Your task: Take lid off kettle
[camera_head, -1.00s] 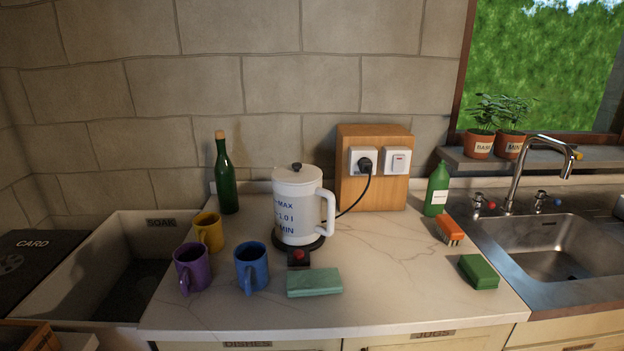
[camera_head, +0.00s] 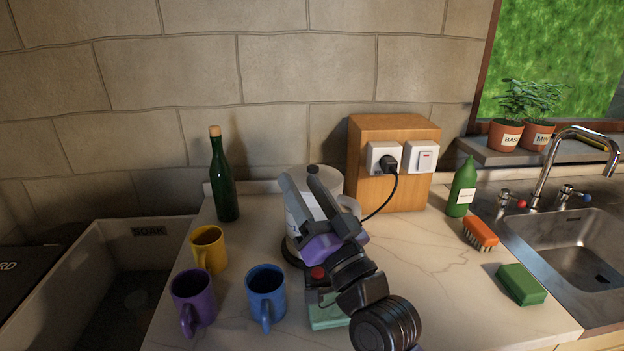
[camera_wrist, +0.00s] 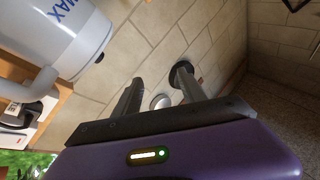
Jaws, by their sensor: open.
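The white kettle (camera_head: 334,184) stands on its dark base on the counter, partly hidden behind my gripper. Its side with "MAX" fills the upper left of the wrist view (camera_wrist: 68,30). The lid is mostly hidden in the head view; a small dark knob (camera_wrist: 99,57) shows at the kettle's top edge in the wrist view. My gripper (camera_head: 299,176) is open, its fingers in front of the kettle's upper part in the head view. In the wrist view the gripper (camera_wrist: 158,84) has the kettle off to the left, not between its fingers. A dark round form by one fingertip is unclear.
Purple (camera_head: 193,298), blue (camera_head: 266,289) and yellow (camera_head: 208,247) mugs stand left of the kettle, with a green bottle (camera_head: 223,184) behind. A wooden socket block (camera_head: 395,135) with a plugged cord stands right.

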